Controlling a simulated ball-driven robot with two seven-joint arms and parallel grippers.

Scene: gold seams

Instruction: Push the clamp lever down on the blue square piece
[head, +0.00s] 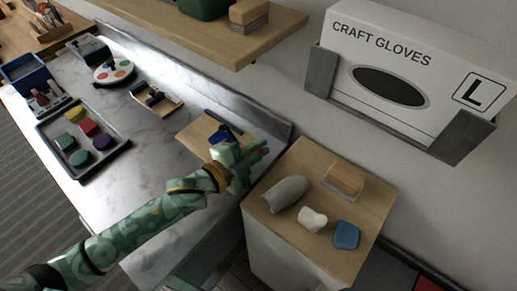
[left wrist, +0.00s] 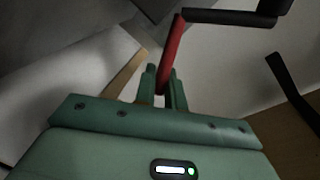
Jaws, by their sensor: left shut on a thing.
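The blue square piece (head: 218,138) lies on a wooden board (head: 194,131) at the right end of the marble counter, partly hidden behind my left gripper. Dark clamp bars (head: 226,125) show beside it. My left gripper (head: 258,155) is over the right part of this board. In the left wrist view, my left gripper (left wrist: 165,88) is shut on a red lever (left wrist: 172,55), which rises between the fingers to a black bar (left wrist: 230,18). Whether the clamp presses on the blue piece is hidden. My right gripper is in neither view.
A second board with a dark clamp (head: 155,97) and a tray of coloured pieces (head: 45,130) are to the left. A wooden-topped stand (head: 300,245) with several blocks is at the right. A shelf (head: 200,38) and glove box (head: 400,45) are on the wall.

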